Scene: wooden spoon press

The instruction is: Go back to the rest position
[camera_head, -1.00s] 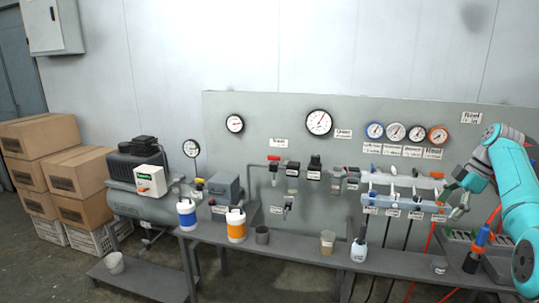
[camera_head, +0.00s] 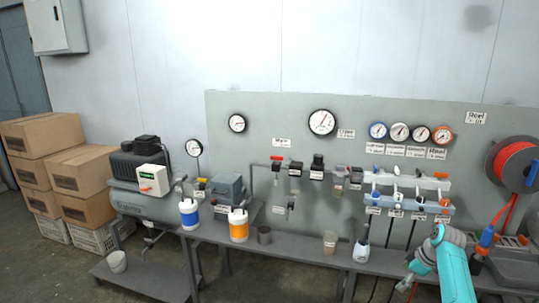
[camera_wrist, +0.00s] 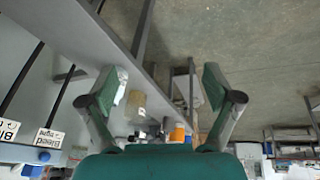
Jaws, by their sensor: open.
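My gripper (camera_wrist: 168,95) is open and empty in the wrist view, its two fingers spread apart with nothing between them. In the head view my arm is at the lower right, in front of the bench, and my gripper (camera_head: 407,280) shows small at its left end, below the valve manifold (camera_head: 410,204). Whether it touches anything there cannot be told, but it looks apart from the bench and the manifold.
The grey bench (camera_head: 300,248) carries a blue-labelled canister (camera_head: 189,214), an orange-labelled canister (camera_head: 238,225), cups and a white bottle (camera_head: 361,250). A red hose reel (camera_head: 514,163) hangs at right. Cardboard boxes (camera_head: 40,137) stand at left. Open floor lies before the bench.

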